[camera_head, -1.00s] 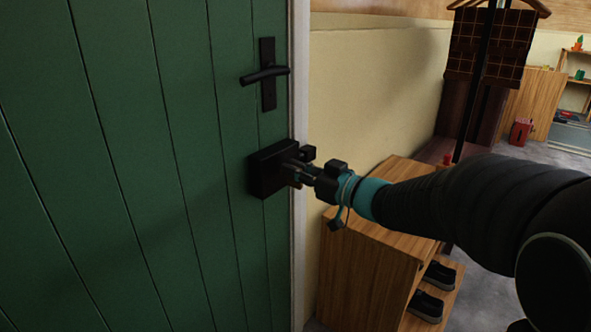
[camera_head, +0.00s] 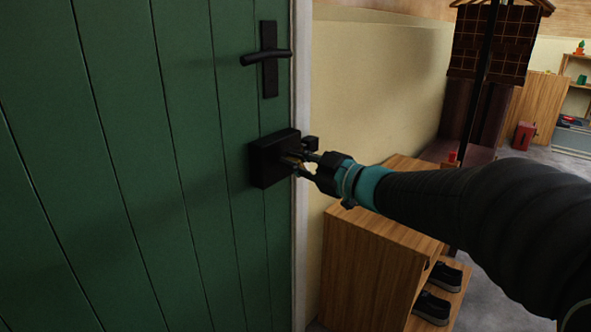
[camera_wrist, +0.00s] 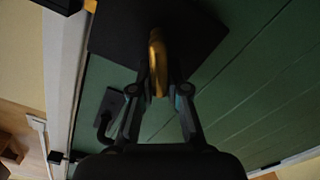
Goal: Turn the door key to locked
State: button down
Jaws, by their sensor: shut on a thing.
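The green door (camera_head: 110,150) fills the left of the head view. A black lock box (camera_head: 269,160) sits on it, below the black door handle (camera_head: 269,57). My gripper (camera_head: 301,166) is at the front face of the lock box. In the wrist view, the brass key (camera_wrist: 157,62) stands out from the dark lock box (camera_wrist: 110,38), and my gripper's fingertips (camera_wrist: 160,88) are closed on it from both sides. In the head view the key is mostly hidden by the fingers. The wrist view is dark, so the key's exact angle is hard to tell.
A wooden shoe cabinet (camera_head: 370,250) with dark shoes (camera_head: 432,307) stands below my arm, right of the white door frame (camera_head: 301,110). A coat rack with a dark checked garment (camera_head: 490,45) stands farther back. Grey floor (camera_head: 505,240) shows at right.

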jog(key=n+b, duration=0.2)
jog(key=f+n+b, duration=0.1)
jog(key=n, duration=0.1)
jog(key=n+b, duration=0.2)
jog(key=shift+s+a+f+b, duration=0.15)
jog(key=shift+s+a+b, duration=0.1)
jog(key=shift+s+b, duration=0.1)
jog(key=n+b, duration=0.2)
jog(key=n, duration=0.3)
jog(key=shift+f, duration=0.2)
jog(key=shift+n, duration=0.4)
jog(key=c, duration=1.2)
grip_release()
jog(key=shift+o, duration=0.2)
jog(key=shift+s, duration=0.1)
jog(key=v, duration=1.2)
